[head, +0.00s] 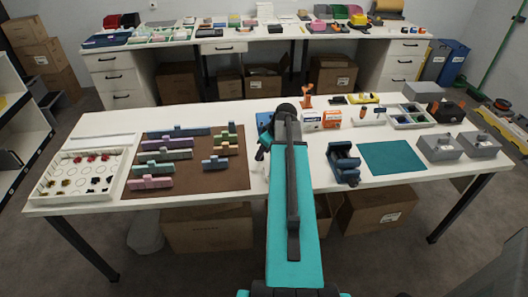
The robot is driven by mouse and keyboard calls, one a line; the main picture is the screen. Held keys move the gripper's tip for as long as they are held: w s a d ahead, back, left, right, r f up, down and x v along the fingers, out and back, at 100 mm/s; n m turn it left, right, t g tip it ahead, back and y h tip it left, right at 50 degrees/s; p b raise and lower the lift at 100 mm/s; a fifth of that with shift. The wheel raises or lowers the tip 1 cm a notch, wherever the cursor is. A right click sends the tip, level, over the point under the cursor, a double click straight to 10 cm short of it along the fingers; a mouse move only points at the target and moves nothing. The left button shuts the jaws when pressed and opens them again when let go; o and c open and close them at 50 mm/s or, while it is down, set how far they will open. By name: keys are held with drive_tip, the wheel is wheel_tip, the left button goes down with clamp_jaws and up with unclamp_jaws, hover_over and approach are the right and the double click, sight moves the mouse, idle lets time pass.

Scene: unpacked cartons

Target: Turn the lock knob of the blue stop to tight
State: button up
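My arm reaches forward over the middle of the white table. Its far end (286,109) is dark, and my gripper's fingers are hidden behind it, so I cannot see whether they are open. A blue piece (264,121) shows just left of the arm's far end, mostly covered by it. A dark blue fixture (344,162) stands on the table right of my arm, apart from it. I cannot tell which of these is the blue stop. No lock knob or its setting can be made out.
A brown mat (240,181) with several coloured stepped blocks lies left of my arm. A white tray (122,183) is at the far left. Right are a teal mat (392,157), grey boxes (440,147) and small cartons (312,121). The front table edge is mostly clear.

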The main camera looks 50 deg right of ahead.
drive_tip(key=shift+x, duration=0.8)
